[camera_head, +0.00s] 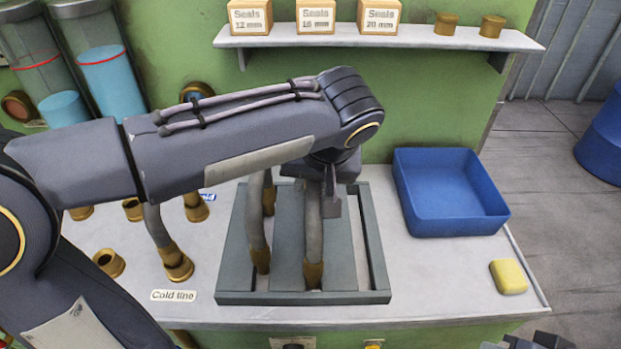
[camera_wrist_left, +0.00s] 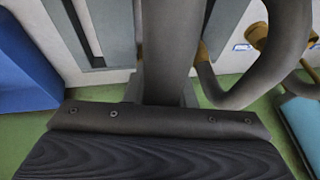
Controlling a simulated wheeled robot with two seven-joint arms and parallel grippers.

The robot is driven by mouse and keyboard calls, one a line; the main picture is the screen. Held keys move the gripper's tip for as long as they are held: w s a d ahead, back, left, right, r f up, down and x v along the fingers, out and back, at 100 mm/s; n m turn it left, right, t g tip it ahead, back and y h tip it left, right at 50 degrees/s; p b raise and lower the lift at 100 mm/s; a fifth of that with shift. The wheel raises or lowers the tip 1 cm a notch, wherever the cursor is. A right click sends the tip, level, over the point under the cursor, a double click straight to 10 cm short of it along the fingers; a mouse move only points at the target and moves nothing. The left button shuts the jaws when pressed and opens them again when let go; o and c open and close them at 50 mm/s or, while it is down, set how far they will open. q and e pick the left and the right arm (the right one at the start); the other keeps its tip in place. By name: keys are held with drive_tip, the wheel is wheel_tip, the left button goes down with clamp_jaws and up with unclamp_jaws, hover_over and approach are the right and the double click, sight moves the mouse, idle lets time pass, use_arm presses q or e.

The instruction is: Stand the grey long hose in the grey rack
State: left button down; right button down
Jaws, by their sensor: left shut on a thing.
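The grey rack (camera_head: 230,297) is a dark frame with long slots on the bench. My left gripper (camera_head: 331,200) is over it, shut on a grey hose (camera_head: 313,235) with a brass end, which also shows in the wrist view (camera_wrist_left: 172,50). The hose hangs roughly upright, its brass end low within the rack's outline; I cannot tell if it touches the bottom. The gripper and arm hide its top. A second grey hose (camera_head: 257,225) with a brass end stands to its left in the rack. My right gripper (camera_head: 540,341) barely shows at the bottom edge, cut off.
A blue bin (camera_head: 450,222) and a yellow block (camera_head: 508,277) are right of the rack. At left are brass fittings (camera_head: 109,263), another hose (camera_head: 160,228) and a "Cold line" label (camera_head: 174,296). A shelf (camera_head: 400,37) with seal boxes is behind.

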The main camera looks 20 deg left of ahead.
use_arm(q)
drive_tip(key=shift+f, duration=0.1)
drive_tip(key=c, duration=1.1)
unclamp_jaws()
drive_tip(key=v, duration=0.7)
drive_tip(key=shift+s+d+r, duration=0.15)
drive_tip(key=shift+r, duration=0.2)
drive_tip(key=shift+s+d, duration=0.1)
